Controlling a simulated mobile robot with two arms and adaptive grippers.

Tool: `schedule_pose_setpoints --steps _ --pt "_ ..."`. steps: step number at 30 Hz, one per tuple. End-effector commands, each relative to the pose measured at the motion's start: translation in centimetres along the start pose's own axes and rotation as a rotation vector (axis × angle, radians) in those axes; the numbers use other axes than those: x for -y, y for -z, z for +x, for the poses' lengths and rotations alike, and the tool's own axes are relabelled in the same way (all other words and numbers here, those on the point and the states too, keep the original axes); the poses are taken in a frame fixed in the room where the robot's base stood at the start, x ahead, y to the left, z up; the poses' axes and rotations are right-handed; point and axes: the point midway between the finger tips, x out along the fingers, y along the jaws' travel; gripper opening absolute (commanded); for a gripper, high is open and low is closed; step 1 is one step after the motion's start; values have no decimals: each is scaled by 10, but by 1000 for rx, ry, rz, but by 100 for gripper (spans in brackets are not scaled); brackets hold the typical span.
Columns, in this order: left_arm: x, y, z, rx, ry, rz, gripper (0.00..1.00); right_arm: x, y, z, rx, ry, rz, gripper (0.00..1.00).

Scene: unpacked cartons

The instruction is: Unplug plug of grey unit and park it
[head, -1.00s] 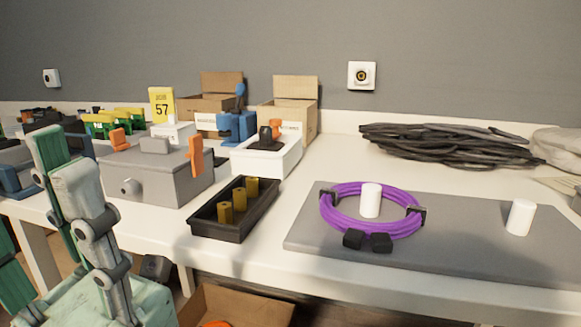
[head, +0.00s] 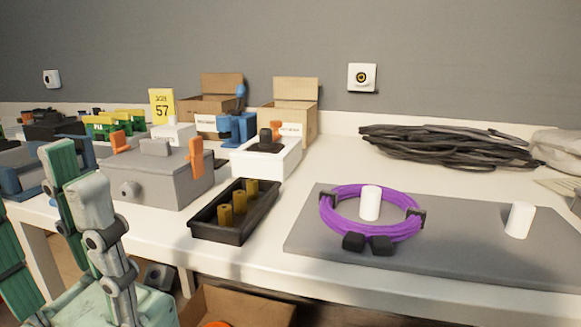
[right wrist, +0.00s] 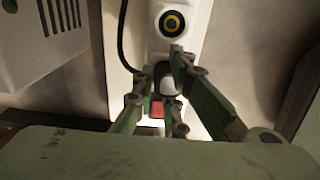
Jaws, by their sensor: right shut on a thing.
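The fingers hide much of the plug. A round socket with a yellow ring (right wrist: 173,22) shows above it on a white panel (right wrist: 185,48), apart from the held plug. A pale grey vented unit (right wrist: 45,45) is at upper left, with a dark cable (right wrist: 122,45) beside it. In the head view my left gripper (head: 75,165) is raised at the left; its finger gap is unclear.
On the table stand a grey box with orange clips (head: 160,180), a black tray (head: 207,232) with yellow pieces and a purple cable coil (head: 330,215) on a grey board (head: 465,255). Black cables (head: 440,145) lie behind. An open carton (head: 235,305) is below.

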Motion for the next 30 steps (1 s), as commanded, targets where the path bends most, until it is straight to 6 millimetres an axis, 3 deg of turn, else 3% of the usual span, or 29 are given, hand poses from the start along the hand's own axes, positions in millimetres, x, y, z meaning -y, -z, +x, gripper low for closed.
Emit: schedule_pose_setpoints --steps 1,3,28,30 --pt "0 0 0 0 0 0 40 11 1 4 2 23 -5 0" --pt "0 0 0 -1 0 0 40 12 1 4 3 24 -6 0" --pt "0 0 -1 -1 0 0 40 13 1 7 6 27 -6 0" --pt "0 0 -1 -1 0 0 40 13 0 7 6 27 -6 4"
